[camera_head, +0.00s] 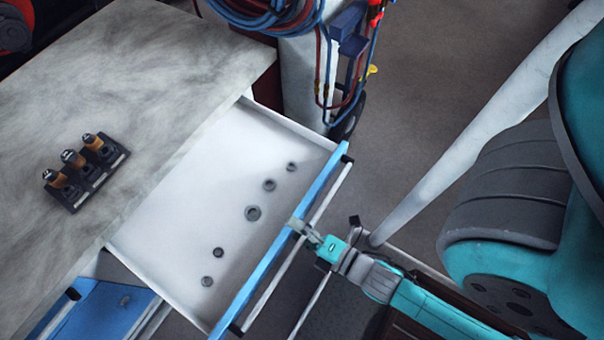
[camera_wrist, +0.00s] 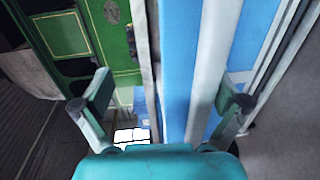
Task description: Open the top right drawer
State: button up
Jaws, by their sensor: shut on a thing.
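The top drawer (camera_head: 262,265) has a blue front and a white inside. It stands pulled out from under the grey worktop, with several small dark round parts on its floor. A pale bar handle (camera_head: 268,291) runs along its front; it also shows in the wrist view (camera_wrist: 212,60). My gripper (camera_head: 302,229) is at the middle of the front, shut on the handle. In the wrist view my gripper (camera_wrist: 168,95) has its fingers on either side of the handle and blue front. The exact contact is hard to see.
A black holder with three orange-and-dark pieces (camera_head: 86,170) stands on the worktop (camera_head: 150,60). A cart with blue and red hoses (camera_head: 325,60) stands behind the drawer. Another blue drawer front (camera_head: 100,308) is below left. Grey floor (camera_head: 430,60) is open at the upper right.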

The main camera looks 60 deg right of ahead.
jog(key=shift+w+r, duration=0.15)
jog(key=shift+r, duration=0.25)
jog(key=shift+c, duration=0.2)
jog(key=shift+s+f, duration=0.1)
jog(key=shift+s, duration=2.55)
jog(key=shift+c, duration=1.2)
jog(key=shift+s, duration=0.3)
jog(key=c, duration=0.4)
jog(key=shift+s, duration=0.3)
jog(key=shift+c, duration=0.3)
jog(key=s, duration=0.6)
jog(key=shift+s+f, duration=0.15)
notch_tip(320, 180, up, 9)
jog(key=w+m+g, duration=0.1)
jog(key=w+m, duration=0.1)
jog(key=m, duration=1.5)
jog(key=shift+w+f+m+g, duration=0.15)
jog(key=shift+f+m+g, duration=0.05)
jog(key=shift+m+g, duration=0.2)
